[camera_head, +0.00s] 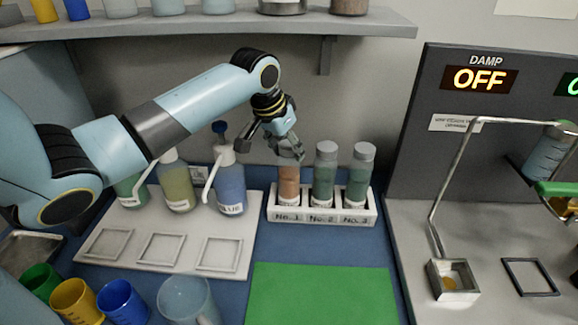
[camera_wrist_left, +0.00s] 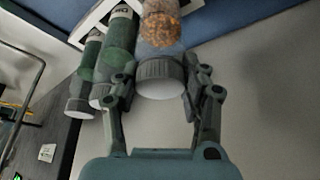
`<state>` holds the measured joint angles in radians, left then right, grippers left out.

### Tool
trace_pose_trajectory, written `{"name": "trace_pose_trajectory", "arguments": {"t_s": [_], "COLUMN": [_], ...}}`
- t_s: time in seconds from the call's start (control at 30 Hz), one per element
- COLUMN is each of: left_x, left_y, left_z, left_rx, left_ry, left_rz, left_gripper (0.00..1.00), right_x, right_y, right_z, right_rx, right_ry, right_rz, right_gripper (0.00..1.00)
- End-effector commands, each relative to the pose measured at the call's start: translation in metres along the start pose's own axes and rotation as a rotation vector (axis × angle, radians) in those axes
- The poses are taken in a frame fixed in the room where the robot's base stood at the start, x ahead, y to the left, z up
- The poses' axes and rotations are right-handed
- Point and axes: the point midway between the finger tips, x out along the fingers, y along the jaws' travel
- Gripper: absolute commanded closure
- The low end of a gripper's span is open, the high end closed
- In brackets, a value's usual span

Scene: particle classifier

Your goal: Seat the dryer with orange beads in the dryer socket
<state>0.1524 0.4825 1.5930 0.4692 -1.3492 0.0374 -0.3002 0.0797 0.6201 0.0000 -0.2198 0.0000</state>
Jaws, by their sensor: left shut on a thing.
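The dryer with orange beads (camera_head: 289,184) is a clear bottle standing upright in the No. 1 place of the white rack (camera_head: 322,216). My left gripper (camera_head: 289,150) comes from above and is shut on its cap. The wrist view shows the grey cap (camera_wrist_left: 160,75) between the two fingers, with orange beads (camera_wrist_left: 160,27) beyond it. Two bottles with green beads (camera_head: 325,176) (camera_head: 359,178) stand to its right. On the apparatus at right are a small square holder (camera_head: 453,280) with orange contents and a dark square frame (camera_head: 530,277); I cannot tell which is the socket.
Wash bottles (camera_head: 229,185) stand left of the rack, on a white board (camera_head: 180,255). A green mat (camera_head: 322,295) lies in front. The shelf (camera_head: 200,25) hangs above. A thin bent pipe (camera_head: 452,165) rises at right, near a tilted clear cylinder (camera_head: 549,152) and a green part (camera_head: 558,189).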

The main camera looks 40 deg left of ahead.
Motion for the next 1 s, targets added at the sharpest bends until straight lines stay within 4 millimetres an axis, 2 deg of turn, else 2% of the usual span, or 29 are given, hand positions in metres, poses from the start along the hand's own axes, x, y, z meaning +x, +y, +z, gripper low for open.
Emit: {"name": "trace_pose_trajectory", "arguments": {"t_s": [0.03,0.13,0.57,0.8,1.0], "left_x": [0.000,0.000,-0.002,-0.015,-0.015], "left_y": [0.000,0.000,0.000,-0.001,0.008], "left_z": [0.000,0.000,-0.002,-0.008,0.004], "left_rx": [0.000,0.000,0.001,0.002,0.018], "left_ry": [0.000,0.000,0.002,0.004,0.054], "left_rz": [0.000,0.000,0.000,-0.001,-0.038], "left_gripper": [0.87,1.00,1.00,1.00,1.00], "right_x": [0.000,0.000,0.001,0.004,0.009], "right_y": [-0.001,-0.002,-0.002,-0.001,0.000], "right_z": [0.000,0.000,-0.001,0.000,0.000], "right_rx": [0.000,0.001,0.001,0.000,0.000], "right_ry": [0.000,0.001,0.001,0.001,0.000], "right_rz": [-0.001,-0.002,-0.002,-0.001,0.001], "right_gripper": [0.26,0.26,0.26,0.26,0.26]}}
